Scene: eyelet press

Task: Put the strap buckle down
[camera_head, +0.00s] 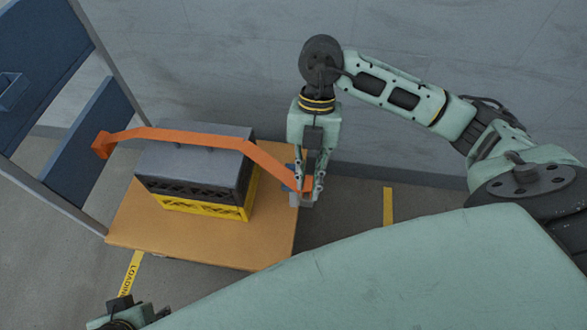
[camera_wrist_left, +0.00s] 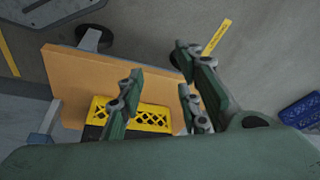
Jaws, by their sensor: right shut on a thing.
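An orange strap (camera_head: 200,140) runs over the top of the stacked crates, a dark grey one (camera_head: 195,168) on a yellow one (camera_head: 205,206). My right gripper (camera_head: 310,190) points down and is shut on the strap's right end, at the cart's right edge. The strap buckle (camera_head: 296,200), a small grey piece, shows there, partly hidden by the fingers. The strap's left end (camera_head: 103,145) is an orange block by the cart's left side. My left gripper (camera_wrist_left: 160,90) is open and empty in the left wrist view, with the yellow crate (camera_wrist_left: 150,118) beyond its fingers.
The crates stand on an orange-brown cart deck (camera_head: 270,240) with bare room along its front. Blue panels in a grey frame (camera_head: 85,130) rise on the left. Yellow floor tape (camera_head: 388,207) lies right of the cart. A blue crate (camera_wrist_left: 302,110) shows in the left wrist view.

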